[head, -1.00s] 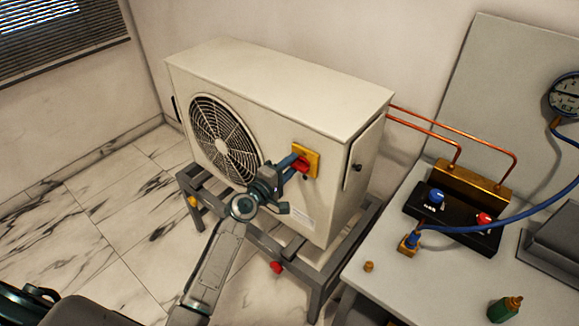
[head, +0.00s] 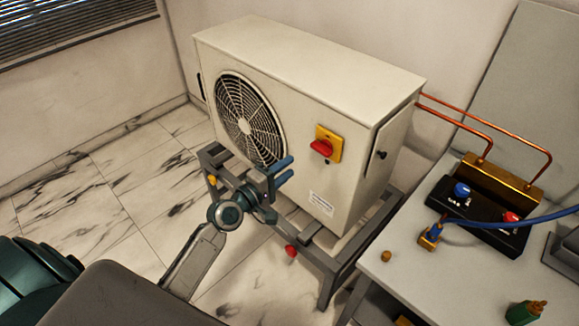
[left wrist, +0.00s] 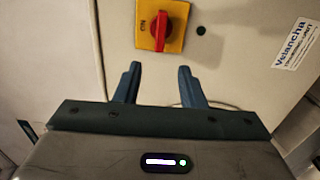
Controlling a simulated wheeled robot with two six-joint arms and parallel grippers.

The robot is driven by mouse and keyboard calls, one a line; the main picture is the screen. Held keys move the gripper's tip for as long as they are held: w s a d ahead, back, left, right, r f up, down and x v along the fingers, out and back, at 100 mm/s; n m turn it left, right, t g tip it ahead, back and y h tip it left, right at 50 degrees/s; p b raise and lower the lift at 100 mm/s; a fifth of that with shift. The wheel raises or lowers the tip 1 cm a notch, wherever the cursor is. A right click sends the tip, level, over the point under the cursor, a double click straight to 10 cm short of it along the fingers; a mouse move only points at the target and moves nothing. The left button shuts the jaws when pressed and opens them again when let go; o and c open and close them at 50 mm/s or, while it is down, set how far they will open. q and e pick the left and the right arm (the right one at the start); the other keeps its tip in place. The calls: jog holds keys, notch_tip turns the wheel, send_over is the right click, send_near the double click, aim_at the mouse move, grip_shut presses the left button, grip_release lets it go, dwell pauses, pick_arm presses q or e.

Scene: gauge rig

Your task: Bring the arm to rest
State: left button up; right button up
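My left gripper (head: 284,171) is in front of the white outdoor unit (head: 310,75), below and left of its red switch knob (head: 321,147) on a yellow plate (head: 329,138). The two blue fingers are apart with nothing between them, and they do not touch the knob. In the left wrist view the open fingers (left wrist: 157,88) point at the unit's front, with the red knob (left wrist: 160,30) beyond them, upright beside the letters "ON". My right gripper is not in view.
A metal stand (head: 330,262) with a red knob (head: 291,251) carries the unit. Marble floor is open at left.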

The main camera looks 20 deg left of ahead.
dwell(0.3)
pick_arm(q)
jog(key=s+a+f+m+g+y, duration=0.1)
jog(key=s+a+f+g+y, duration=0.1)
jog(key=f, duration=1)
jog(key=s+a+f+m+g+y, duration=0.1)
jog(key=a+f+m+g+y, duration=0.15)
jog(key=f, duration=0.95)
jog(key=s+a+f+m+g+y, duration=0.1)
jog(key=s+f+g, duration=0.1)
jog(key=s+f, duration=0.45)
jog(key=s+a+f+m+g, duration=0.15)
jog(key=s+f, duration=0.25)
jog(key=f, duration=0.6)
jog(key=s+f+m+g, duration=0.2)
jog(key=s+f, duration=0.4)
jog(key=s, duration=0.5)
jog(key=s+f+m+g+y, duration=0.1)
jog(key=s+f+m+g, duration=0.2)
jog(key=s+f, duration=0.4)
jog(key=s+f+m+g, duration=0.2)
jog(key=s+f, duration=0.4)
jog(key=s, duration=1)
jog(key=shift+s+d+f+m+g, duration=0.3)
jog(key=shift+s+f+m+g, duration=0.1)
jog(key=shift+m, duration=0.4)
jog(key=shift+y, duration=0.25)
